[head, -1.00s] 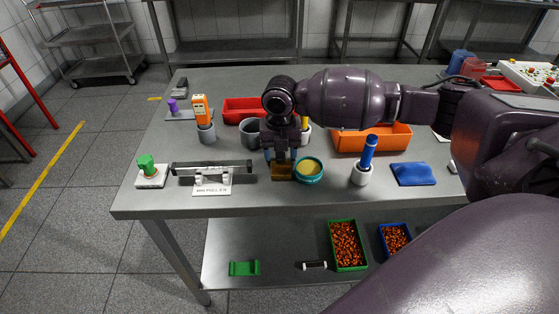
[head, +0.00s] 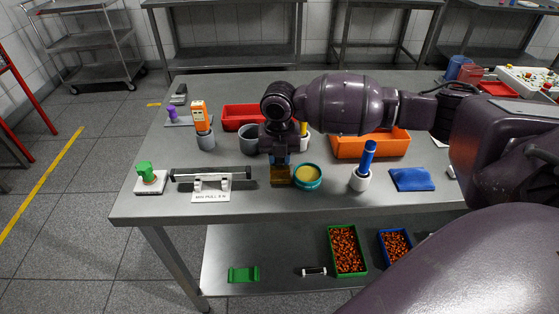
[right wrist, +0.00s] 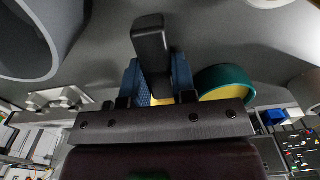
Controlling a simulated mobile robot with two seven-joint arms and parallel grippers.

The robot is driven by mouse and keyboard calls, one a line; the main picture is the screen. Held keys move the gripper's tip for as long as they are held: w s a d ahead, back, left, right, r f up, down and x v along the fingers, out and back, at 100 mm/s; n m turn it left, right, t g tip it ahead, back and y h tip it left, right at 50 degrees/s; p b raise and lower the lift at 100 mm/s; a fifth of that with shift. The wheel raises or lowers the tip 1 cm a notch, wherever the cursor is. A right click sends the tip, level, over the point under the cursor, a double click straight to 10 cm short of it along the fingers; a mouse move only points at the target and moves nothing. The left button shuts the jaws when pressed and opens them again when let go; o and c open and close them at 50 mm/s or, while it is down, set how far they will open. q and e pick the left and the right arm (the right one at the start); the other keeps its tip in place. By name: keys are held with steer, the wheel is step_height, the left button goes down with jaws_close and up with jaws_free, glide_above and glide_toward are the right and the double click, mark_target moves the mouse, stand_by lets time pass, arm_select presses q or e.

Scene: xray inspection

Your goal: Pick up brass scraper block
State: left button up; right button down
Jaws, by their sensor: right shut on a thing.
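The brass scraper block (head: 280,177) is a small brown-gold block on the steel table, just left of a teal dish with a yellow filling (head: 308,177). My right gripper (head: 279,159) points down over it, its blue fingertips shut on its upper part. In the right wrist view a yellow bit of the block (right wrist: 162,101) shows between the blue fingers of my right gripper (right wrist: 158,82). A dark bar (right wrist: 150,45) stands out there too; I cannot tell whether it belongs to the block. The block looks still at table level. My left gripper is not in view.
A white stand with a dark bar (head: 211,178) is to the left. A grey cup (head: 249,140) and a red bin (head: 243,116) are behind.

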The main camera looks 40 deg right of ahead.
step_height(320, 180, up, 20)
steer(key=p, duration=0.3)
steer(key=shift+f, duration=0.2)
